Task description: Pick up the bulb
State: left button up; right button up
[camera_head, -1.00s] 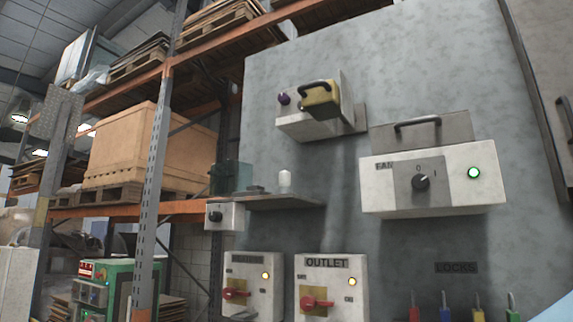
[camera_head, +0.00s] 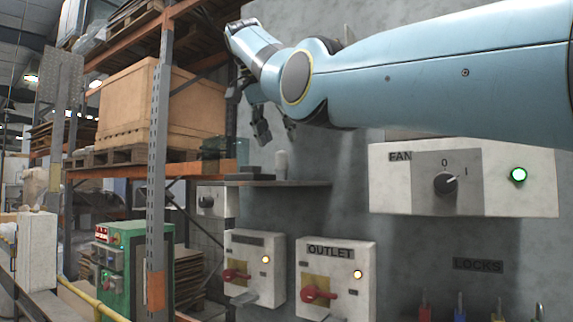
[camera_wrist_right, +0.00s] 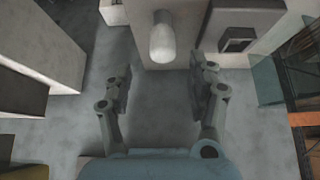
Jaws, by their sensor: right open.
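The bulb (camera_head: 281,164) is a small pale, rounded cylinder standing upright on a narrow wall shelf (camera_head: 262,184). In the right wrist view the bulb (camera_wrist_right: 162,38) shows whitish near the top centre, beyond the fingertips. My right gripper (camera_head: 277,133) hangs above the shelf, just above and slightly left of the bulb in the head view. In the wrist view my right gripper (camera_wrist_right: 160,80) has its two fingers wide apart with nothing between them. My left gripper is not in view.
A dark flat block (camera_head: 250,173) lies on the shelf left of the bulb, with a dark glassy box (camera_head: 222,148) further left. Below are the OUTLET switch box (camera_head: 336,275) and another switch box (camera_head: 252,268). A FAN box (camera_head: 462,178) juts out at right.

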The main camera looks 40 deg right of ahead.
aim_at(282, 171)
jog(key=shift+a+f, duration=0.15)
jog(key=shift+f, duration=0.5)
jog(key=x, duration=0.5)
jog(key=shift+w, duration=0.25)
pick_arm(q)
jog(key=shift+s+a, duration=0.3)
pick_arm(e)
jog(key=shift+c, duration=0.3)
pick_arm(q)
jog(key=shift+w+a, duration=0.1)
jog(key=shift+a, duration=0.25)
pick_arm(e)
grip_shut()
